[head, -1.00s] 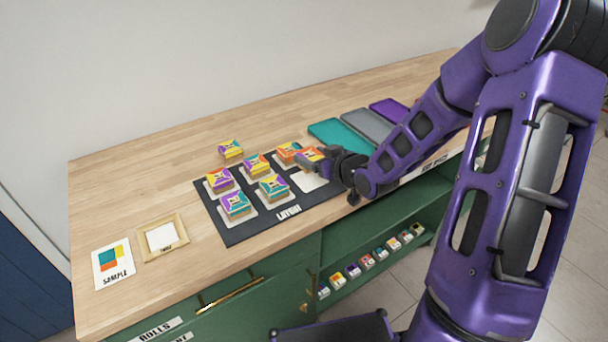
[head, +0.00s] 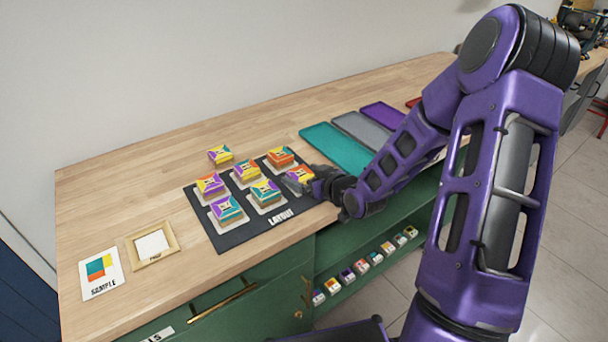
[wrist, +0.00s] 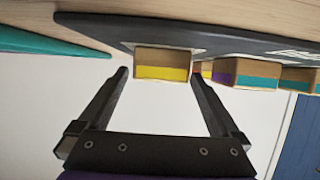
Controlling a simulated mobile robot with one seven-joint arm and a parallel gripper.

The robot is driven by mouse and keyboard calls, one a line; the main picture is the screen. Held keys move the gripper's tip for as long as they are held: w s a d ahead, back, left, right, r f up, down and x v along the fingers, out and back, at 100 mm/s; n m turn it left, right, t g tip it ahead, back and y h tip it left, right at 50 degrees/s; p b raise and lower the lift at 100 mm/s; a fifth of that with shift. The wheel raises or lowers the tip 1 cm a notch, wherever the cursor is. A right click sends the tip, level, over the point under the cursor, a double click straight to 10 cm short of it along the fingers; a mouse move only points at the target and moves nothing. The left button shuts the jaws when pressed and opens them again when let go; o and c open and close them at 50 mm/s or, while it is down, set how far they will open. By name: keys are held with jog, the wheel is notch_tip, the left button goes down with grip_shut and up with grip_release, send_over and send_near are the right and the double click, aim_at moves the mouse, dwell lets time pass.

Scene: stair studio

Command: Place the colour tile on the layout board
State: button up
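The colour tile (head: 300,175), a block with a yellow and orange top, sits at the right end of the dark layout board (head: 232,241), over the spot of a pale pad. In the wrist view the tile (wrist: 162,65) shows a wood-coloured and yellow side, and the board (wrist: 100,28) appears above it, the picture being upside down. My gripper (head: 296,183) is at the tile from the right. In the wrist view its fingers (wrist: 160,75) are apart, one at each side of the tile, with a thin gap at the left finger. The pad is mostly hidden.
Several other tiles stand on the board, such as a teal one (head: 226,210). One tile (head: 220,155) stands behind it on the wood. A sample card (head: 101,273) and a framed pad (head: 152,245) lie left. A teal tray (head: 335,148) lies right of the board.

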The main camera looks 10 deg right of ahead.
jog(key=shift+r, duration=0.1)
jog(key=shift+r+p, duration=0.25)
jog(key=shift+p, duration=0.05)
jog(key=p+v, duration=0.1)
jog(key=v, duration=1.1)
jog(key=shift+f, duration=0.1)
